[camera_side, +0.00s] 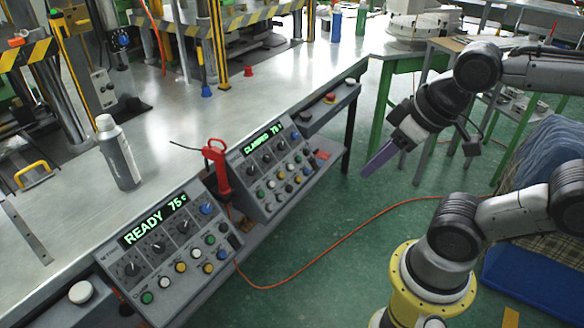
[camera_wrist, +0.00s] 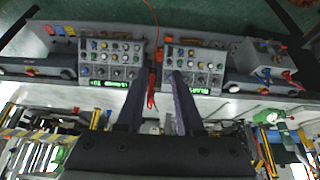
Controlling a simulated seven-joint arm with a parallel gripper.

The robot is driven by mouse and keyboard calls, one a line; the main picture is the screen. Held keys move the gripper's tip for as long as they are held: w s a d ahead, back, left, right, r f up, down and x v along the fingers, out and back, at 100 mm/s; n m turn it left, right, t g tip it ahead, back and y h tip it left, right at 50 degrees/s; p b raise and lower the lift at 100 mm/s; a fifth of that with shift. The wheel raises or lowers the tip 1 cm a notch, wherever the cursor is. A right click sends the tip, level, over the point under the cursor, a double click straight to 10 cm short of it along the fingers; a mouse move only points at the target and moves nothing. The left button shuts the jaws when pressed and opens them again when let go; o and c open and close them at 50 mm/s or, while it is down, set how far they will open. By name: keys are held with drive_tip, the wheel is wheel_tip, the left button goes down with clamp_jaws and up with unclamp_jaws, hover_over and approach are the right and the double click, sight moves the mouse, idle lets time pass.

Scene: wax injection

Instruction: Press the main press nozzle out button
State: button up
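Two grey control panels stand at the bench's front edge. The nearer panel (camera_side: 170,262) has a green "READY 75°C" display, knobs and rows of coloured buttons. The farther panel (camera_side: 268,172) has a green display that seems to read "CLAMPED" and similar buttons. Both show upside down in the wrist view, side by side. The button labels are too small to read, so I cannot tell which button is nozzle out. My gripper (camera_side: 372,163) is in the air right of the farther panel, touching nothing. In the wrist view its dark fingers (camera_wrist: 160,74) are apart and empty.
A red-handled tool (camera_side: 218,172) stands between the panels. A grey bottle (camera_side: 119,155) stands on the metal bench (camera_side: 240,105). An orange cable (camera_side: 340,238) crosses the green floor. Blue cloth bundles (camera_side: 545,150) lie at the right. The air between gripper and panels looks clear.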

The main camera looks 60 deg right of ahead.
clamp_jaws()
idle(1.4)
